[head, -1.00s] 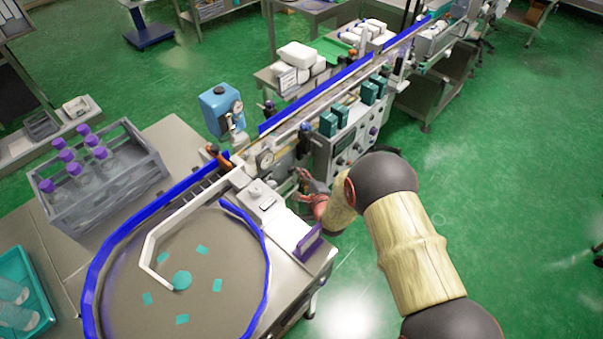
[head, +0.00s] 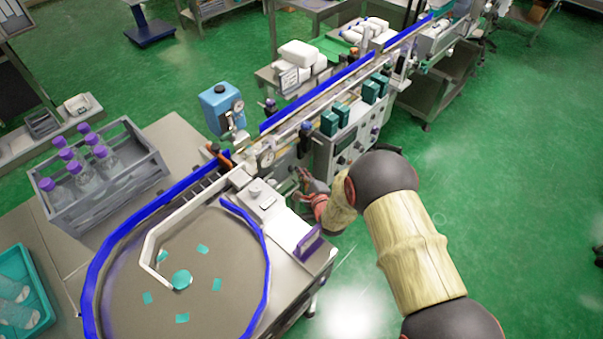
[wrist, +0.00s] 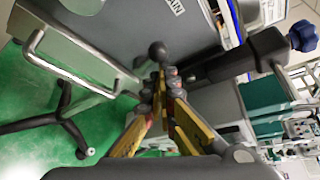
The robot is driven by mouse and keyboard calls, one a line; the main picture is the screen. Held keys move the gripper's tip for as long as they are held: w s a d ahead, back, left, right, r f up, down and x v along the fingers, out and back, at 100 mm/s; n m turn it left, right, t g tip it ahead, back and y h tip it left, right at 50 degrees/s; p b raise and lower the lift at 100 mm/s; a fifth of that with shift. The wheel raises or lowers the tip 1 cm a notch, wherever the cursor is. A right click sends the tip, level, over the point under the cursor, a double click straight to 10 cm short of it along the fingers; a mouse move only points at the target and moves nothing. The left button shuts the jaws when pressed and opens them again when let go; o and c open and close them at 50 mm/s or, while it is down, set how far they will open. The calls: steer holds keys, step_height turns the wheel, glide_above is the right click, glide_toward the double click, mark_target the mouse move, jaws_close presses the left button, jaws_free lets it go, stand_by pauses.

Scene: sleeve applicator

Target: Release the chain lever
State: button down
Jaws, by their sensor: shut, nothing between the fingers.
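My gripper (wrist: 163,80) points at the side of the machine in the wrist view. Its two yellow-sided fingers come together at the tips, with nothing between them. A dark ball knob (wrist: 157,50) shows just beyond the fingertips against the grey machine panel. It could be the end of the chain lever, but I cannot tell for sure, and whether the tips touch it is unclear. In the head view my gripper (head: 299,180) is small beside the conveyor machine (head: 285,238), and the lever cannot be made out there.
A dark cylinder (wrist: 245,58) with a blue knob (wrist: 303,36) juts out right of the fingertips. A metal handle bar (wrist: 75,75) is at left. In the head view the round turntable (head: 225,285) is in front, and green floor (head: 500,200) is clear at right.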

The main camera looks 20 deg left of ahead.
steer(key=shift+r, duration=0.1)
stand_by(0.4)
step_height(320, 180, up, 10)
stand_by(0.5)
